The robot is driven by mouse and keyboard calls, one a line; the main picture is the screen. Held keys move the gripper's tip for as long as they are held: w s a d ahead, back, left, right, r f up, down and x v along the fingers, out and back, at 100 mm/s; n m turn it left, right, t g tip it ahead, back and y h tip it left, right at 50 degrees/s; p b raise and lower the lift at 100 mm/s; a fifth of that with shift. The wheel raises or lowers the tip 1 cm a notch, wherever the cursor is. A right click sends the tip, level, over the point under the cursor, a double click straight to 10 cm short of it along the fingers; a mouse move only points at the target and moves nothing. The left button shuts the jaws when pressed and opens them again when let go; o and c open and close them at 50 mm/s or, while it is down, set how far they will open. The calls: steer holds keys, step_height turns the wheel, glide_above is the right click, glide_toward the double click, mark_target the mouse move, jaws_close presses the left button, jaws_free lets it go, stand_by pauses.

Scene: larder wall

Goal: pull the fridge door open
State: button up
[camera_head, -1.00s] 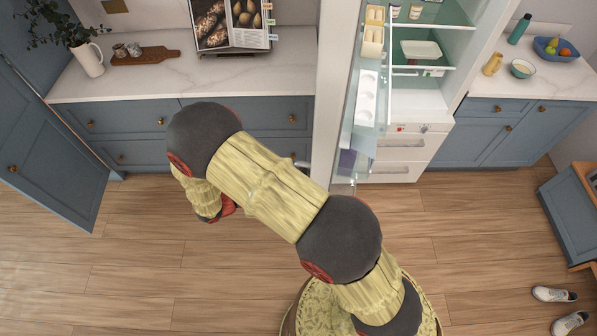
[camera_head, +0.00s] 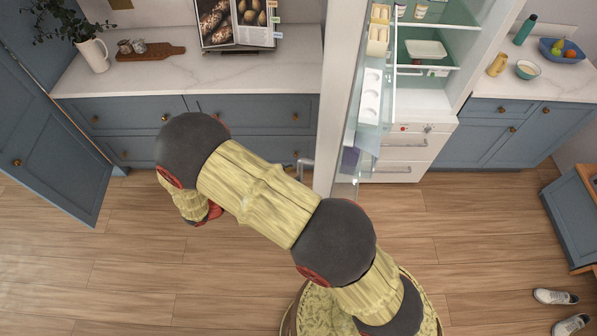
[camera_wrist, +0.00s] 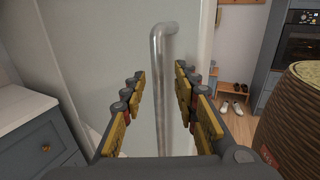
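The fridge door (camera_head: 335,110) stands wide open in the head view, swung out towards me, its inner shelves facing right. Its metal bar handle (camera_head: 304,168) shows on the outer side, partly behind my arm. In the wrist view, the upright handle (camera_wrist: 163,95) stands in front of the pale door face (camera_wrist: 105,55). My gripper (camera_wrist: 159,74) is open, with one finger on each side of the handle in the picture. No finger visibly touches the bar. I cannot tell how deep the handle is between the fingers.
The fridge interior (camera_head: 425,100) is exposed, with shelves and drawers. Blue drawers under a counter (camera_head: 190,75) stand left of the door. Another blue cabinet door (camera_head: 60,165) is ajar at far left. Shoes (camera_head: 555,297) lie at lower right. The wooden floor between is clear.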

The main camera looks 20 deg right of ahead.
steer(key=a, duration=0.7)
steer(key=shift+s+a, duration=0.25)
steer(key=s+d+f+m+g+y+b, duration=0.1)
steer(key=s+f+m+g+y+b, duration=0.35)
steer(key=s+m+y, duration=0.35)
steer(key=s+d+r+m+t+y+b, duration=0.6)
steer(key=d+r+m+t+y+b, duration=0.3)
steer(key=d+b, duration=0.3)
steer(key=m+y+b, duration=0.1)
steer(key=b, duration=0.1)
steer(key=shift+r+m+b, duration=0.35)
steer(key=shift+m+b, duration=0.05)
